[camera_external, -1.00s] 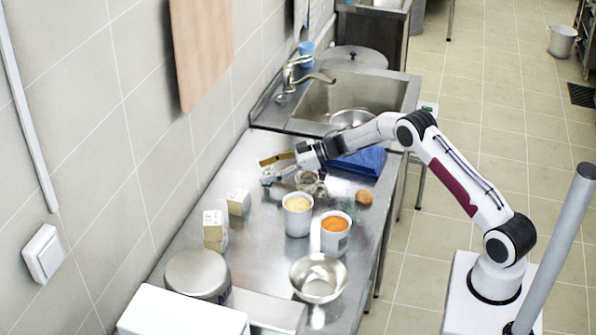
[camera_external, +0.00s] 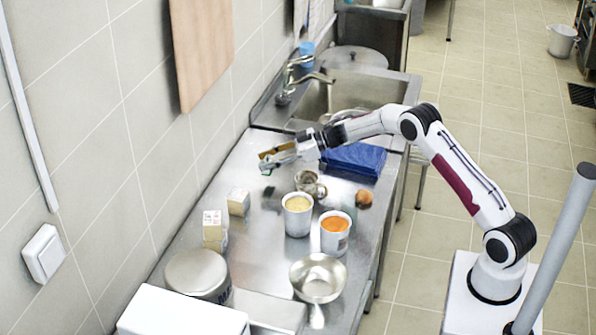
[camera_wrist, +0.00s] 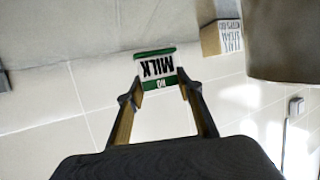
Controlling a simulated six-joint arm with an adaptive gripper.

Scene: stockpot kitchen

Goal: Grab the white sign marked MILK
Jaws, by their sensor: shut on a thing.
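The white MILK sign (camera_wrist: 155,67) has green bands and appears upside down in the wrist view. It sits between the fingertips of my gripper (camera_wrist: 157,84), which is shut on it. In the external view my gripper (camera_external: 271,162) is over the far part of the steel counter, near the tiled wall. The sign is tiny there, a small dark green patch at the fingertips, and its lettering cannot be read. The sign appears held above the counter.
Two cartons (camera_external: 239,201) (camera_external: 214,230) stand by the wall. Tubs of yellow (camera_external: 298,222) and orange (camera_external: 335,240) food, a steel bowl (camera_external: 318,278) and an egg (camera_external: 364,198) are nearer.

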